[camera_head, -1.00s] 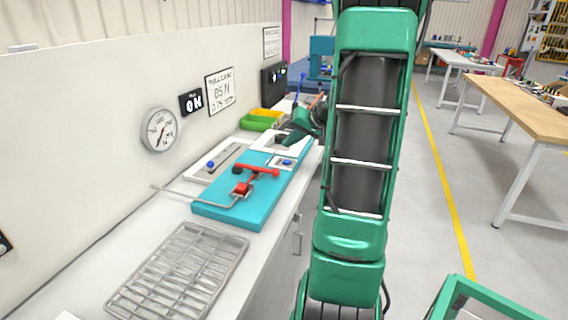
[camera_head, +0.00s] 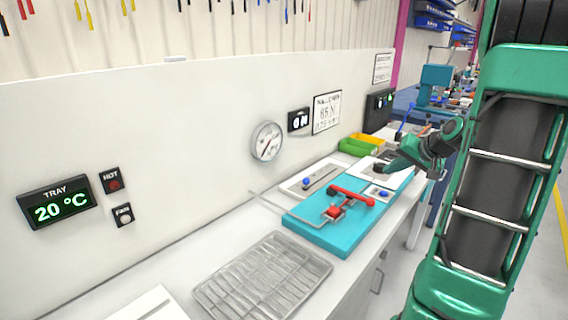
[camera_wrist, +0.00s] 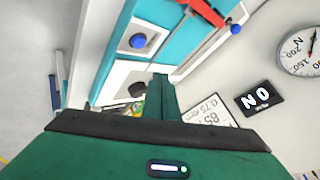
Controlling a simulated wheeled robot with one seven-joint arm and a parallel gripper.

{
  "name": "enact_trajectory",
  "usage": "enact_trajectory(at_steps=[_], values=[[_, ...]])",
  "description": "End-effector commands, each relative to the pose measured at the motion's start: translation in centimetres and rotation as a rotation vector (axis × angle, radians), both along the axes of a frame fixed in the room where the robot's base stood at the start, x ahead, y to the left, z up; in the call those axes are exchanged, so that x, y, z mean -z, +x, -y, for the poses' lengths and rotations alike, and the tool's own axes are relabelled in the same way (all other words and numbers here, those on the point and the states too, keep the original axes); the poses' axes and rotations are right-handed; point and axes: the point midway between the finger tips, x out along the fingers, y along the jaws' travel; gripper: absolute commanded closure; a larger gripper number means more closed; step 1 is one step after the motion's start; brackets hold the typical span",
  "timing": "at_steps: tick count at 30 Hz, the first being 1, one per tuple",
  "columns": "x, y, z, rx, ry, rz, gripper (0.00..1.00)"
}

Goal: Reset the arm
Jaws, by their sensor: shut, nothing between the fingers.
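My green arm stands at the right of the head view and reaches over the bench. My gripper (camera_head: 388,168) is above the far end of the teal board (camera_head: 345,233), close to a white plate; whether it touches is not clear. In the wrist view my gripper (camera_wrist: 162,82) is shut, with nothing between its fingers. The teal board carries a red clamp-like tool (camera_head: 350,197) with a bent metal rod and a blue knob (camera_head: 384,194). The board, red tool and blue knob (camera_wrist: 138,41) also show in the wrist view.
A wire rack (camera_head: 262,278) lies on the near bench. Green and yellow bins (camera_head: 355,147) stand at the back. The wall holds a round gauge (camera_head: 267,141), an ON display (camera_head: 299,120), a paper sign (camera_head: 327,111) and a tray display reading 20 °C (camera_head: 57,203).

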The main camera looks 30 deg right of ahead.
Motion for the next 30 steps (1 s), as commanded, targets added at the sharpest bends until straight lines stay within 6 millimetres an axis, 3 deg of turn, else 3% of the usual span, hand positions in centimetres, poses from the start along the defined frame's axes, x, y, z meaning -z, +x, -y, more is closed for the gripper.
enact_trajectory(at_steps=[4,7,11,14,20,24,30], values=[[0.0,0.0,-0.2,-0.002,-0.001,-0.004,1.00],[0.1,-0.2,-1.4,-0.017,-0.010,-0.034,1.00],[0.6,-1.5,-5.5,-0.065,-0.032,-0.135,1.00],[1.0,-3.6,-9.3,-0.107,-0.053,-0.242,1.00],[1.9,-9.8,-16.1,-0.172,-0.083,-0.448,1.00],[2.4,-15.0,-20.0,-0.208,-0.091,-0.577,1.00],[3.0,-22.0,-23.8,-0.241,-0.083,-0.722,1.00]])
